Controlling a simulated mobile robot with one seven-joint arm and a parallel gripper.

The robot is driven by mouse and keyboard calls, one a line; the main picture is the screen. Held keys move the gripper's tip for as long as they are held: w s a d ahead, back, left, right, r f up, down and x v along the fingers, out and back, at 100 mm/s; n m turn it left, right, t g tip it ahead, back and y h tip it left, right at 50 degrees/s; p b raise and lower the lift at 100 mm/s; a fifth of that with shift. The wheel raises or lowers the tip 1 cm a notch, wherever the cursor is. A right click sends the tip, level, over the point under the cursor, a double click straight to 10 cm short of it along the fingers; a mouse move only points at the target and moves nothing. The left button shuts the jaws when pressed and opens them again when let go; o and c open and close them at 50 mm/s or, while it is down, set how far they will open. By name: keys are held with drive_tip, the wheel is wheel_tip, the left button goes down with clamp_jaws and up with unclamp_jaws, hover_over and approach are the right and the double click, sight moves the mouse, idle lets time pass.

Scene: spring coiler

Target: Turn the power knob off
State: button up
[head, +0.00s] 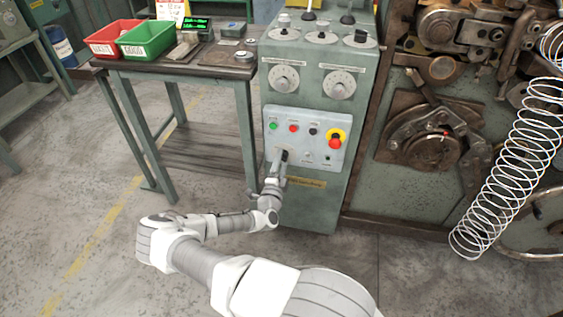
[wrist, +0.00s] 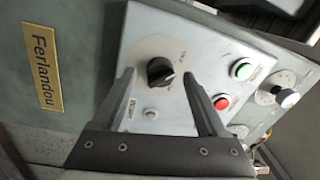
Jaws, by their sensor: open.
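The power knob (wrist: 160,72) is a black rotary knob on a round grey plate, on the light grey control panel (wrist: 135,50). It carries a small light pointer mark; the lettering around it is too small to read surely. My gripper (wrist: 160,78) is open, with one finger on each side of the knob in the wrist view. A gap shows between each finger and the knob there; whether the fingertips reach its depth I cannot tell. In the head view my gripper (head: 281,157) is at the lower left of the panel (head: 320,127), largely covering the knob.
Green (wrist: 243,70) and red (wrist: 222,102) buttons sit near the knob. A red emergency stop (head: 335,142) is on the panel's right. A workbench (head: 200,68) with red and green bins stands left. The coiler and a large spring (head: 505,170) are right.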

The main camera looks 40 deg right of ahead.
drive_tip(key=p+v, duration=0.2)
drive_tip(key=v, duration=1.5)
drive_tip(key=shift+a, duration=0.15)
drive_tip(key=shift+r, duration=0.1)
drive_tip(key=s+a+r+n+g+y, duration=0.2)
drive_tip(key=s+a+r+n+y, duration=0.35)
drive_tip(key=r+n, duration=0.6)
drive_tip(key=s+a+r+n+g+y, duration=0.35)
drive_tip(key=s+a+r+n, duration=0.2)
drive_tip(key=r, duration=1.15)
drive_tip(key=s+a+r+n+g+y, duration=0.2)
drive_tip(key=s+a+r+n+y, duration=0.25)
drive_tip(key=a+r+n, duration=0.65)
drive_tip(key=d+r+m+p, duration=0.2)
drive_tip(key=d+r+p, duration=0.2)
drive_tip(key=r+p, duration=0.9)
wheel_tip(320, 180, up, 3)
drive_tip(key=shift+r+m+t+y, duration=0.1)
drive_tip(key=shift+m+t+y, duration=0.2)
drive_tip(key=shift+t+y, duration=0.05)
